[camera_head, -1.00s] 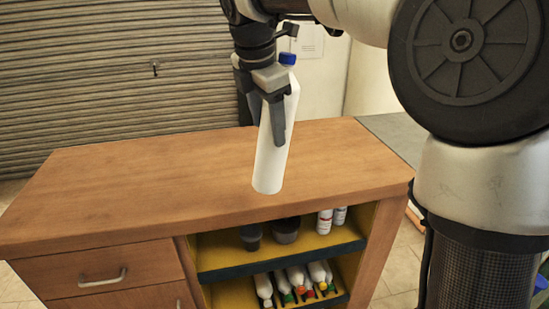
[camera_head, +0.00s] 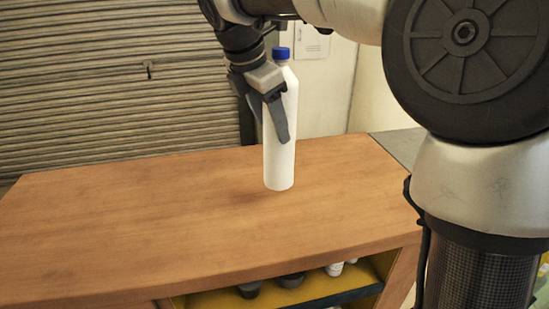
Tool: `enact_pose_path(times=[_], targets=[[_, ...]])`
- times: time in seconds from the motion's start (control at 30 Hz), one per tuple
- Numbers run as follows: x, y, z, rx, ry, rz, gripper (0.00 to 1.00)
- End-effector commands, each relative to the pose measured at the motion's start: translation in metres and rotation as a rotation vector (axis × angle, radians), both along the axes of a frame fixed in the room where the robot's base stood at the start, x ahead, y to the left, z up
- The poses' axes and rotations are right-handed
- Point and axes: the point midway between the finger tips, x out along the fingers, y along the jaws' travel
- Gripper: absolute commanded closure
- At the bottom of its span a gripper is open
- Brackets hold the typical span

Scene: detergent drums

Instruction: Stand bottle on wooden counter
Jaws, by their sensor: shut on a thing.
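A white bottle (camera_head: 280,165) with a blue cap is upright in the head view, over the wooden counter (camera_head: 130,215). My gripper (camera_head: 276,125) is shut on the bottle's body from the left, with its fingers pointing down along it. The fingers hide part of the bottle's middle. The bottle's base shows in front of the counter top, and a faint shadow lies to its left. I cannot tell for sure whether the base touches the wood.
The counter top is bare around the bottle. Below its front edge, a yellow-lined shelf (camera_head: 215,298) holds dark containers (camera_head: 290,280) and white ones. A grey surface (camera_head: 402,146) adjoins at the back right. A slatted shutter (camera_head: 100,80) stands behind.

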Motion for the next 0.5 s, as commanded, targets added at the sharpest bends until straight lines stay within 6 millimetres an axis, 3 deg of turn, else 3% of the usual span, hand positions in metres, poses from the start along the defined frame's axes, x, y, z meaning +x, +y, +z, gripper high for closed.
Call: enact_pose_path(times=[0.2,0.5], targets=[[0.0,0.0,-0.034,0.0,-0.002,0.001,1.0],[0.0,0.0,-0.055,-0.001,-0.003,0.0,1.0]])
